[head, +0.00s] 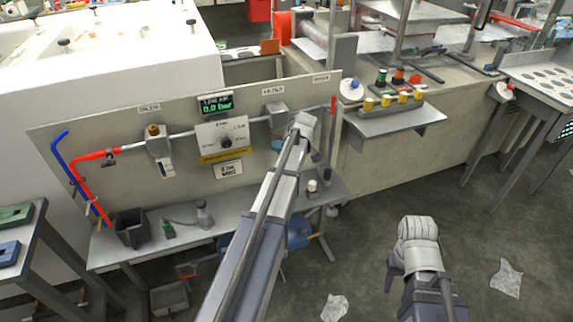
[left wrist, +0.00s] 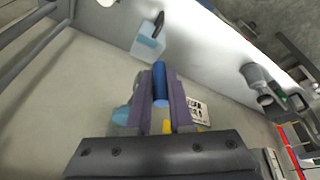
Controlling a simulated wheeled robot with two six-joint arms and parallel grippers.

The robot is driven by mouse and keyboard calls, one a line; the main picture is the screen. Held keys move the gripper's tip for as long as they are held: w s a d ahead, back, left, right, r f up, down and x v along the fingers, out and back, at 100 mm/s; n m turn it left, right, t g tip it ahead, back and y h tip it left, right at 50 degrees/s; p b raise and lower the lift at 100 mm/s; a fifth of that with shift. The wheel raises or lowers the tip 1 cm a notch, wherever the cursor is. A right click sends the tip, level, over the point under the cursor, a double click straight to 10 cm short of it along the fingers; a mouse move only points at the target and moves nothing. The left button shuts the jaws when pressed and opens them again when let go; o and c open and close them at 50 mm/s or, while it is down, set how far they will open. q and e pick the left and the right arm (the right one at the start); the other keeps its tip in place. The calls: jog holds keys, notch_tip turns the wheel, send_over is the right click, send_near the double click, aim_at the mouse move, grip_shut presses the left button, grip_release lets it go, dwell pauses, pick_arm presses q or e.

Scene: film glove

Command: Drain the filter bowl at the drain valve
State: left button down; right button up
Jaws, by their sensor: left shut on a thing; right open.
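In the left wrist view my left gripper (left wrist: 160,88) is shut on a blue cylindrical part (left wrist: 160,78), in front of the panel. I cannot tell for sure whether it is the drain valve. A pale blue translucent piece (left wrist: 120,115), perhaps the filter bowl, shows beside the fingers, partly hidden. In the head view my left arm covers that gripper. The grey filter head (head: 275,112) sits on the pipe, with a bit of blue bowl (head: 277,145) below it. My right gripper (head: 394,276) is open and empty, low over the floor, mostly hidden by its wrist.
A clear container with bluish contents (left wrist: 149,42) stands on the shelf. The panel's display (head: 215,104) reads 0.0 bar. A dark bin (head: 131,228) stands on the bench's left end.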

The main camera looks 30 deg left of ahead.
pick_arm(q)
jog(key=shift+d+g, duration=0.15)
jog(key=shift+g, duration=0.15)
dwell(0.4)
jog(key=c, duration=0.8)
grip_release()
jog(key=shift+w, duration=0.1)
jog(key=p+v, duration=0.7)
jog(key=shift+d+r, duration=0.2)
jog(key=shift+r, duration=0.1)
